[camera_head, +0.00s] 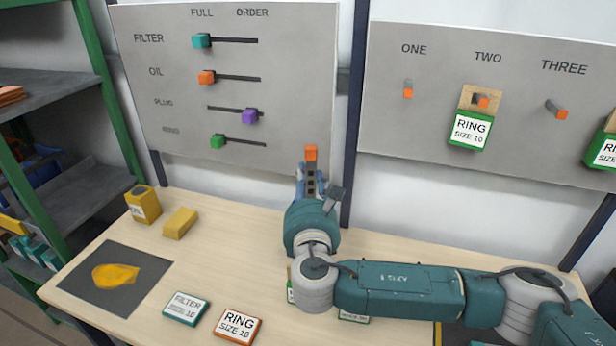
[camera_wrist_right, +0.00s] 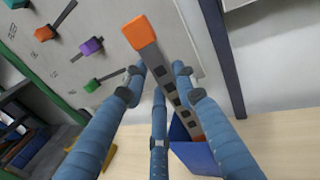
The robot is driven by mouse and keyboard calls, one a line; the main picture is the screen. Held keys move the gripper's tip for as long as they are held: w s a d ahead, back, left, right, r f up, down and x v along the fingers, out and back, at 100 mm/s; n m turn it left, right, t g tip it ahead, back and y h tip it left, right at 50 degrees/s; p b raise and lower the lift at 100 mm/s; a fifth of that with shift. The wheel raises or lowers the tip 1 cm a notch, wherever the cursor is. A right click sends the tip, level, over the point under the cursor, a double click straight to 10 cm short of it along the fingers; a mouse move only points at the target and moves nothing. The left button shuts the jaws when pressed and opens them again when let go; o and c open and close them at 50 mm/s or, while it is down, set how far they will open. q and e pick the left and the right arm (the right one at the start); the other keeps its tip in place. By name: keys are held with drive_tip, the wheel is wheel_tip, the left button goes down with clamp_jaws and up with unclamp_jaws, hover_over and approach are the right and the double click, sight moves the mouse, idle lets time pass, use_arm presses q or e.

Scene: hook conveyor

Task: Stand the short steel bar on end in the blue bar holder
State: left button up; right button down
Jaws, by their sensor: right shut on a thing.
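The short steel bar (camera_wrist_right: 172,85) is grey with dark square marks and an orange top end. It stands near upright, slightly tilted in the right wrist view, and its orange end (camera_head: 311,152) shows in the head view. My right gripper (camera_wrist_right: 160,78) is shut on the bar, with blue fingers around its upper half. The blue bar holder (camera_wrist_right: 196,157) is below, at the bar's lower end. I cannot tell whether the bar is inside it or just above or behind it. In the head view my right wrist hides the holder. My left gripper is not in view.
Behind stand a slider board (camera_head: 225,95) and a board with hooks (camera_head: 400,120). On the table are yellow blocks (camera_head: 180,223), a dark mat (camera_head: 75,285) with a yellow patch, and FILTER (camera_head: 185,309) and RING (camera_head: 237,326) boxes. The table's left middle is clear.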

drive_tip(key=shift+f+b, duration=1.2)
drive_tip(key=shift+f, duration=1.1)
drive_tip(key=c, duration=1.3)
unclamp_jaws()
drive_tip(key=shift+f, duration=0.1)
approach(308, 195)
drive_tip(key=s, duration=0.3)
